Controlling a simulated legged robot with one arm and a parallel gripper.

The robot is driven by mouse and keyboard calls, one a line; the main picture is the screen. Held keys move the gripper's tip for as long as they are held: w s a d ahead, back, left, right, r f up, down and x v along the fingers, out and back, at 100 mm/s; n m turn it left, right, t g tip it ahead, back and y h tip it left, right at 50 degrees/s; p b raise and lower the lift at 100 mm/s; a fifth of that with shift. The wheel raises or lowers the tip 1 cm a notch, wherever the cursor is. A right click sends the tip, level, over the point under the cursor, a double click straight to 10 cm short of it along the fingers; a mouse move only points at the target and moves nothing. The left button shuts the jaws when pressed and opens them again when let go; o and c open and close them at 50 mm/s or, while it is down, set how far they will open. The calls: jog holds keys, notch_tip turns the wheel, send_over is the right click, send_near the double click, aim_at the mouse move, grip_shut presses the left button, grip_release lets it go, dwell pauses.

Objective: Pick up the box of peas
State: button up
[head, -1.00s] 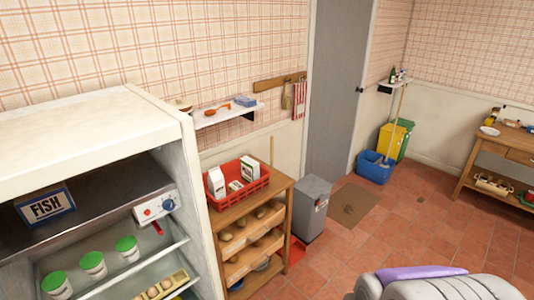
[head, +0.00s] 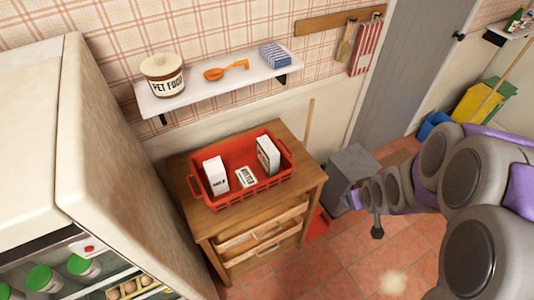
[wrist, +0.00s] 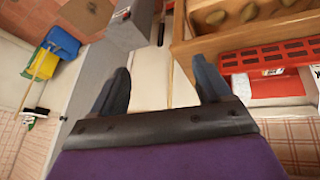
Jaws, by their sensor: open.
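A red plastic basket (head: 240,194) stands on a wooden shelf unit (head: 292,185). It holds a white carton (head: 216,176) at left, a small butter pack (head: 245,177) in the middle and an upright white box (head: 268,156) at right. The upright box may be the peas; its label is too small to read. In the wrist view the basket (wrist: 262,57) is at the right edge, with part of a white pack showing. My gripper (wrist: 160,82) is open and empty, its two dark fingers apart. It is right of the basket in the head view, not touching it.
A wall shelf (head: 215,91) with a pet food jar (head: 163,75) and an orange scoop (head: 226,71) hangs above the basket. A fridge (head: 110,180) stands at left. A grey bin (head: 350,165) stands right of the wooden unit. Space above the basket is free.

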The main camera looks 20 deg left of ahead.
jog(key=w+a+f+n+t+y+b, duration=0.1)
jog(key=a+f+y, duration=0.1)
jog(key=a, duration=0.5)
jog(key=w+a+f+n+t+y+b, duration=0.1)
jog(key=w+a+f+t+y+b, duration=0.1)
jog(key=a+y, duration=0.3)
jog(key=w+a+f+n+t+y+b, duration=0.1)
jog(key=w+a+f+y+b, duration=0.1)
jog(key=a, duration=0.8)
jog(key=shift+a+f+t+y, duration=0.3)
jog(key=shift+a+y, duration=0.1)
jog(key=shift+y, duration=0.5)
